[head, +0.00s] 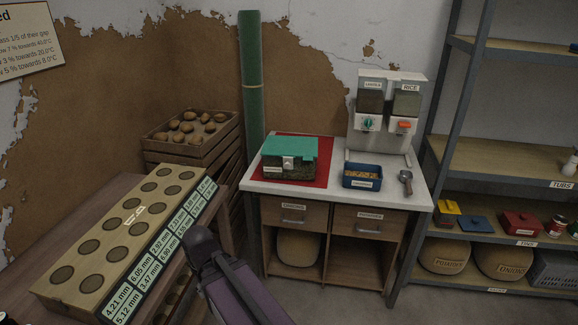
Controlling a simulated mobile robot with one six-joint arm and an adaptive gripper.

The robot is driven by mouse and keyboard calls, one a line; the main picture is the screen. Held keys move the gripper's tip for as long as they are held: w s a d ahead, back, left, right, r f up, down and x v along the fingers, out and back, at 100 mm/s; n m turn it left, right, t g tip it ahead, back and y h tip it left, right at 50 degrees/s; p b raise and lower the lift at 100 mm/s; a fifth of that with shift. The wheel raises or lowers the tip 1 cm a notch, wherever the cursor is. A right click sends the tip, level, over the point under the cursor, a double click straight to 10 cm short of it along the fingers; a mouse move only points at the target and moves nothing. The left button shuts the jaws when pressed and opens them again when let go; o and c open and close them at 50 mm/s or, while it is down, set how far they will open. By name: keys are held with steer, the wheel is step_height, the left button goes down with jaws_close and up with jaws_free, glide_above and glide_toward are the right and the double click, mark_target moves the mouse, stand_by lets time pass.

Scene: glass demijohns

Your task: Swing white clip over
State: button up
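A box with a teal lid (290,148) stands on a red mat (323,164) on the white-topped cabinet. A white clip (288,163) sits at the middle of the box's front, at the lid's edge. It is too small to tell whether it is fastened. The box's lower body is dark, with a small white label at its left. The lid looks closed. A purple link and dark joint of my own arm show at the bottom centre. My gripper is not visible in this view.
Right of the box are a blue tray (362,182), a metal scoop (406,181) and a two-hopper dispenser (388,120). A wooden block with round holes (129,232) lies on the left table. A potato crate (193,139) and green roll (251,90) stand behind; shelves are right.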

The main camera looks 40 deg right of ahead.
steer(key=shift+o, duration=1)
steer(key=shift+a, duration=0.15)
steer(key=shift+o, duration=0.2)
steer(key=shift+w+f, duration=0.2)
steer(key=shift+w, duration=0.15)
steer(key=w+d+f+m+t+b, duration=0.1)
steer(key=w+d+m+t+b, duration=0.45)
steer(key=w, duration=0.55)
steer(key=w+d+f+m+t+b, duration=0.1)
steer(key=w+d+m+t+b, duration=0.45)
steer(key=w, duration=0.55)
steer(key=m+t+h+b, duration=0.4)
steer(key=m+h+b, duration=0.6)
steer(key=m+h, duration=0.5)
glide_toward(287, 166)
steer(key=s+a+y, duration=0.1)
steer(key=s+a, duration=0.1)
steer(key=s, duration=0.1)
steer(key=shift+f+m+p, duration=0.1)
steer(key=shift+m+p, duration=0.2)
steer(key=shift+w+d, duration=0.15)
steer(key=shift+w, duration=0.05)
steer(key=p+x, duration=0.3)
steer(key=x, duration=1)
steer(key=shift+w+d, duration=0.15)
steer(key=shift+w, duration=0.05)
